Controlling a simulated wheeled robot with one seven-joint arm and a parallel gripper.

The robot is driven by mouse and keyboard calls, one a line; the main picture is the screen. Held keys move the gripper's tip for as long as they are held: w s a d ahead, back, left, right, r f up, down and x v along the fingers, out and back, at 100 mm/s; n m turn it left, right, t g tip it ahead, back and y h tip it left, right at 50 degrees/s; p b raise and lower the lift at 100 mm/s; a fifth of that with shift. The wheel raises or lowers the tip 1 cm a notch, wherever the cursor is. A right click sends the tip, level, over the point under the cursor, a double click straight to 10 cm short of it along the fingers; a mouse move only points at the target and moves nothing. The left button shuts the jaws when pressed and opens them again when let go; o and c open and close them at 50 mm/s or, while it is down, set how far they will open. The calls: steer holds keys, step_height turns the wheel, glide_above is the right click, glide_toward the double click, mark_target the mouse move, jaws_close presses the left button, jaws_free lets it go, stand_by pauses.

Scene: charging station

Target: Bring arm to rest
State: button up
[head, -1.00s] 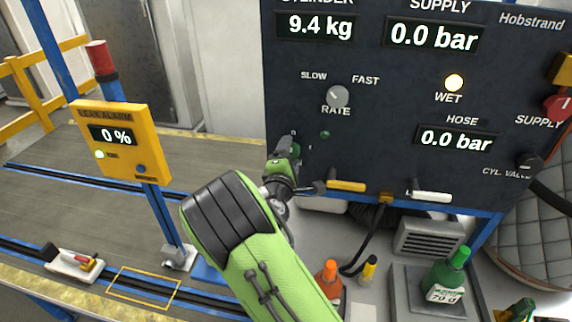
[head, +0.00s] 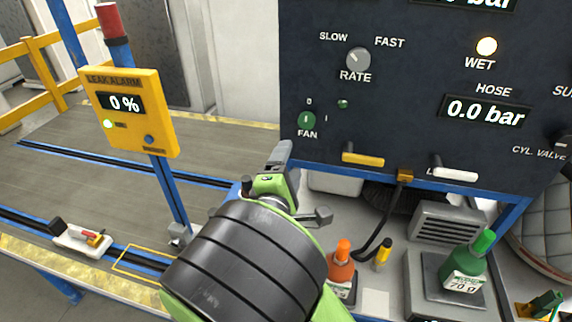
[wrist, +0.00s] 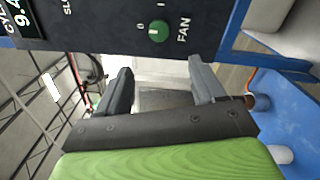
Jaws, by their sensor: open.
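My gripper (head: 300,180) is at the end of my green and black arm, in front of the lower left of the dark control panel (head: 400,130) in the head view. One finger points up at the left and the other shows low at the right. In the wrist view my gripper (wrist: 160,92) has its two grey fingers wide apart with nothing between them. The green fan knob (wrist: 158,31) is beyond the fingers in the wrist view, and it also shows in the head view (head: 307,120), apart from my gripper.
The yellow leak alarm box (head: 128,112) stands on a blue post to the left. The conveyor (head: 110,170) is mostly clear.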

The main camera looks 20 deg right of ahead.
steer(key=s+d+f+m+g+y, duration=0.3)
steer(key=s+d+f+m+g, duration=0.5)
steer(key=m, duration=0.3)
steer(key=s+a+r+m+g+y, duration=0.1)
steer(key=s+a+r+m+y, duration=0.2)
steer(key=s+a+y, duration=0.4)
steer(key=s+a, duration=0.2)
steer(key=s, duration=0.4)
steer(key=shift+s+a+r, duration=0.25)
steer(key=shift+s+a, duration=0.1)
steer(key=shift+s, duration=0.05)
